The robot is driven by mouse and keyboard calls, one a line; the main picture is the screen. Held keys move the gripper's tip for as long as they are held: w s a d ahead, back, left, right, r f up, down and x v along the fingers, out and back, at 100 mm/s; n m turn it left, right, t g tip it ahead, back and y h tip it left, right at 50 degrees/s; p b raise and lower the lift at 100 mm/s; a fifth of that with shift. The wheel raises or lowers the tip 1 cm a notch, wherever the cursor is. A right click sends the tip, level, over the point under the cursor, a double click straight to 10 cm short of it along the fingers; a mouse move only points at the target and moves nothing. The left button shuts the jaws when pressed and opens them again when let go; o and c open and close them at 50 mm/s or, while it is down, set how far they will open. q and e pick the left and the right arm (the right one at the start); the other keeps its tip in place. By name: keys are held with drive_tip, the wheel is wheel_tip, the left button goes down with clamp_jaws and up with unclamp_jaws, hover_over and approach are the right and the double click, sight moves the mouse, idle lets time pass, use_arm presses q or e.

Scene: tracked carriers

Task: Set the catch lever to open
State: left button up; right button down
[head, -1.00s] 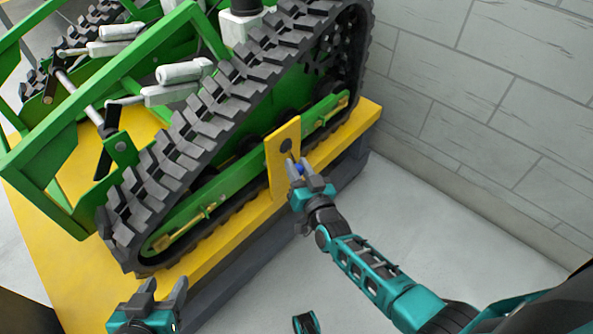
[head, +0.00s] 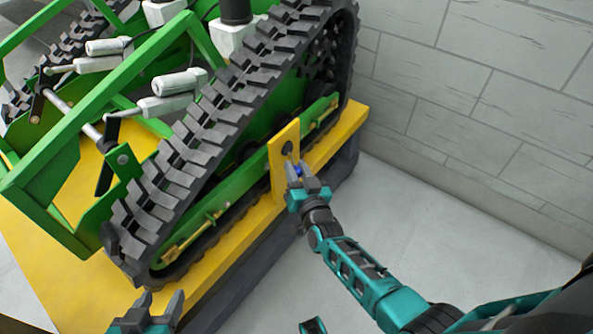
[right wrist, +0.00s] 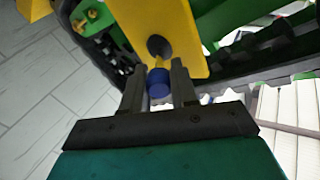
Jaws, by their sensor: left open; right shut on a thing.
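The catch lever's blue knob (head: 298,170) sits just below and right of a dark pivot (head: 288,148) on an upright yellow plate (head: 281,178) beside the near track. My right gripper (head: 301,180) is shut on the knob. In the right wrist view the blue knob (right wrist: 158,82) shows between the two fingers (right wrist: 157,92), just below the dark pivot (right wrist: 158,46). My left gripper (head: 160,306) is open and empty at the bottom left, over the yellow platform's near edge.
A green tracked carrier with a dark track (head: 190,140) stands on a yellow platform (head: 245,222) with a dark base. A grey block wall (head: 470,100) rises at the right. The pale floor (head: 430,235) by my right arm is clear.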

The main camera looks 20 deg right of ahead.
idle(0.3)
drive_tip(key=c, duration=0.9)
unclamp_jaws()
drive_tip(key=shift+s, duration=0.1)
drive_tip(key=shift+s+a+p, duration=0.15)
drive_tip(key=shift+s+p, duration=0.7)
drive_tip(key=shift+s, duration=2.35)
drive_tip(key=shift+s+a+p, duration=0.1)
drive_tip(key=shift+s+p, duration=0.75)
drive_tip(key=shift+s, duration=2.3)
drive_tip(key=shift+r, duration=0.1)
